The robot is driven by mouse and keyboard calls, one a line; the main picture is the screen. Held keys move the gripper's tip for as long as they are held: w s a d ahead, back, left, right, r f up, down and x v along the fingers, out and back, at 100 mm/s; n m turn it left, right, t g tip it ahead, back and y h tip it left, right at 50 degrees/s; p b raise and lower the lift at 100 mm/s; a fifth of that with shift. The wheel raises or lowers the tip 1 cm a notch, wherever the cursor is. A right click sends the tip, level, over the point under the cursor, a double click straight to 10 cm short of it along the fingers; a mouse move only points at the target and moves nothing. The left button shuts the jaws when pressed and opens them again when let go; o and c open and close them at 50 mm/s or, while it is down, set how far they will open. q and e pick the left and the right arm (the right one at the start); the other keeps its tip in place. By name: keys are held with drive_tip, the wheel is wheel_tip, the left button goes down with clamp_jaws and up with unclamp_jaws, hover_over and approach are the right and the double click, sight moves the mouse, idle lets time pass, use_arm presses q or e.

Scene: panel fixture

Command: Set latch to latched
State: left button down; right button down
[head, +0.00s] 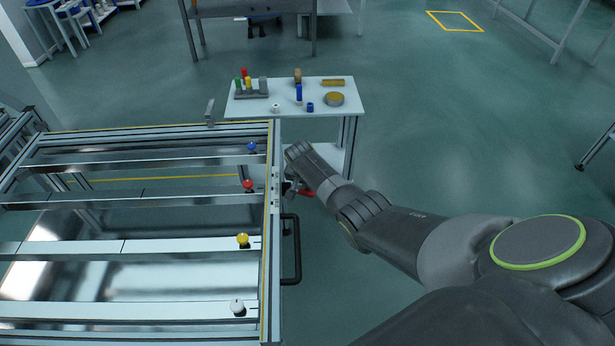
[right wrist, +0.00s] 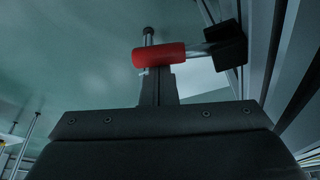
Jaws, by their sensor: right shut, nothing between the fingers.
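The latch shows in the right wrist view as a red grip (right wrist: 160,55) on a metal rod that runs to a black block at the panel frame. In the head view a bit of its red part (head: 306,193) shows at the frame's right edge, mostly hidden by my right arm. My right gripper (head: 291,187) is at the latch, shut and empty. In the right wrist view its fingers (right wrist: 158,88) lie just below the red grip and overlap it in the picture; I cannot tell if they touch. My left gripper is not in view.
The panel frame (head: 270,165) has rails with blue (head: 251,147), red (head: 248,184), yellow (head: 242,239) and white (head: 237,307) knobs. A black handle (head: 296,250) sticks out from its right side. A white table (head: 300,112) with small parts stands behind. The floor at right is open.

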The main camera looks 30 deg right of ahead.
drive_tip(key=shift+s+a+r+m+p, duration=0.1)
drive_tip(key=shift+s+a+m+p, duration=0.25)
drive_tip(key=shift+m, duration=0.25)
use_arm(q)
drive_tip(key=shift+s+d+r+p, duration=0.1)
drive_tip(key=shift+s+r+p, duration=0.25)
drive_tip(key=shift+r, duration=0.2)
use_arm(e)
drive_tip(key=shift+s+a, duration=0.1)
drive_tip(key=shift+s, duration=0.15)
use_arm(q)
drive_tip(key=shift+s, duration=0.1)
use_arm(e)
drive_tip(key=shift+a, duration=0.1)
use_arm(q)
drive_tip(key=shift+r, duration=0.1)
use_arm(e)
drive_tip(key=shift+s+p, duration=0.3)
drive_tip(key=shift+p, duration=0.15)
drive_tip(key=shift+s+d+p, duration=0.35)
drive_tip(key=shift+s+p, duration=0.1)
drive_tip(key=shift+p, duration=0.1)
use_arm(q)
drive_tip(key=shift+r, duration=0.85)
